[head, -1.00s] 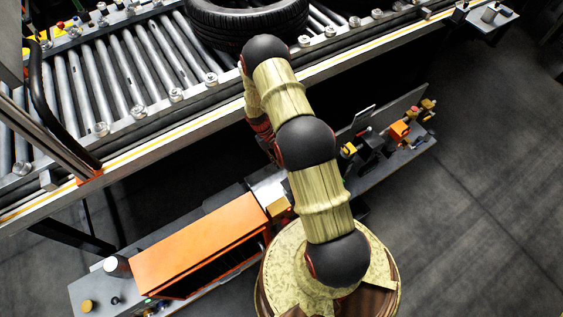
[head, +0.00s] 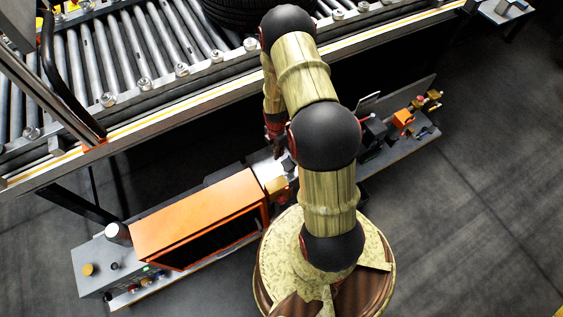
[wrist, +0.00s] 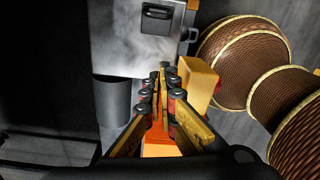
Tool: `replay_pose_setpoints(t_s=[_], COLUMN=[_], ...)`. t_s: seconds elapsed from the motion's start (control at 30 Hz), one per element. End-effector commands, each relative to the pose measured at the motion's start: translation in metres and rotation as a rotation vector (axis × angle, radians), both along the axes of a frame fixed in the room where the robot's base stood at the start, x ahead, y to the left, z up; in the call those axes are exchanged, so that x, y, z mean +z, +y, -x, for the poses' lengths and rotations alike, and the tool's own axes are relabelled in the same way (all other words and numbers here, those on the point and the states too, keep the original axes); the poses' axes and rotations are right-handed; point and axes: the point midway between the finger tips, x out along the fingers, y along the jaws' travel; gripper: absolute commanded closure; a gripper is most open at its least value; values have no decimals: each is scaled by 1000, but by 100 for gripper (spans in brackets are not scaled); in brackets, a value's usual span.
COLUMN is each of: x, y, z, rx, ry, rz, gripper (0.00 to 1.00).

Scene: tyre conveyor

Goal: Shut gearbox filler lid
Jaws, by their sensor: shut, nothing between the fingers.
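A silver-grey metal housing, which looks like the gearbox (wrist: 125,50), lies ahead of my gripper in the wrist view. It is partly visible beside my arm in the head view (head: 262,168). A small black square part, which may be the filler lid (wrist: 157,18), is on its face near the top of the wrist view. I cannot tell how far open it is. My gripper (wrist: 165,70) is shut and empty, its fingertips pointing toward the housing, below the black part in the picture. In the head view my arm covers part of this area.
A yellow block (wrist: 198,82) is close right of my fingers. A dark grey cylinder (wrist: 113,100) is to their left. An orange cabinet (head: 195,215) stands left of the housing. The roller conveyor (head: 130,45) with a tyre (head: 235,12) runs behind. Open floor (head: 490,210) lies right.

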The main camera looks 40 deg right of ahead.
Motion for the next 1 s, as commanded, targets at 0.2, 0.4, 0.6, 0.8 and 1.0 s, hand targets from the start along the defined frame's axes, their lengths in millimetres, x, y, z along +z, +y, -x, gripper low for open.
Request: replay_pose_setpoints(t_s=[0.2, 0.4, 0.6, 0.8, 1.0], x=[-1, -21, -60, -98, -107], y=[-5, -5, -5, -5, -29], z=[-12, -11, -11, -11, -6], rx=[-180, -190, -188, -187, -190], ry=[-40, -37, -36, -37, -39], rz=[21, 20, 20, 20, 21], gripper=[100, 100, 100, 100, 100])
